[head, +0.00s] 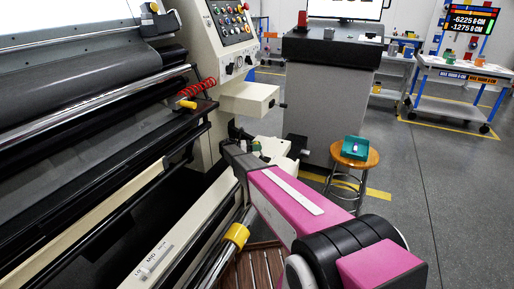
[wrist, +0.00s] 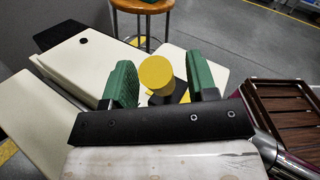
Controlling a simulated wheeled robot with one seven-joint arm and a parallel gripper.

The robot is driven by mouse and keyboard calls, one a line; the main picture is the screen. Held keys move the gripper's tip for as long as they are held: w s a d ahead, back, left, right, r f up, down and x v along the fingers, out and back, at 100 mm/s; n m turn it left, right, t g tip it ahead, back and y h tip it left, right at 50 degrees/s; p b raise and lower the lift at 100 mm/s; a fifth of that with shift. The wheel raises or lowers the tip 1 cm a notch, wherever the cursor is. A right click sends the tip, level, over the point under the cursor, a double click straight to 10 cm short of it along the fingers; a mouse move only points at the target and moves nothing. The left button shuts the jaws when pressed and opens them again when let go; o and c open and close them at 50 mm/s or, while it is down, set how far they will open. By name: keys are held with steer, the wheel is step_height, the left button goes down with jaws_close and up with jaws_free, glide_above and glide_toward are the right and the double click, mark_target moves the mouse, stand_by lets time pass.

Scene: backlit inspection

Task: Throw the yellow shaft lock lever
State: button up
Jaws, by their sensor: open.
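In the wrist view, the yellow lever end (wrist: 156,74) is a round, flat-ended knob on a dark base, over a cream machine surface. My gripper (wrist: 161,66) is open, with one green finger on each side of the knob. A gap shows between the knob and the right finger; I cannot tell whether the left finger touches it. In the head view, my gripper (head: 258,150) is beside the cream housing at the machine's end. My pink arm and the housing leave the lever hard to make out there.
A yellow collar (head: 237,235) sits on a shaft beside my arm. A yellow-ended part (head: 187,103) lies near a red coiled cord (head: 200,87). Slatted brown wood (wrist: 293,108) is at right. Open floor lies right of my arm.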

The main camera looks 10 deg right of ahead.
jaws_close()
steer(key=shift+s+d+r, duration=0.1)
steer(key=shift+r, duration=0.05)
steer(key=shift+s+d+r+m+y, duration=0.4)
steer(key=shift+s+d+m+y, duration=0.25)
steer(key=shift+y, duration=0.45)
steer(key=d+y, duration=0.1)
steer(key=s+d+m+t+y, duration=0.1)
steer(key=y, duration=0.1)
steer(key=shift+s+d+r, duration=0.2)
steer(key=d+y, duration=0.1)
steer(key=s+d+m+t+y, duration=0.1)
steer(key=shift+s+f+y, duration=0.15)
steer(key=shift+f+y, duration=0.05)
steer(key=shift+y, duration=0.2)
steer(key=shift+s+d+f+m+t+y, duration=0.25)
steer(key=shift+d+m+t+y, duration=0.1)
steer(key=shift+y, duration=0.2)
steer(key=shift+s+d+f+m+t+y, duration=0.1)
steer(key=shift+d+f+m+t+y, duration=0.1)
steer(key=shift+d+t+y, duration=0.25)
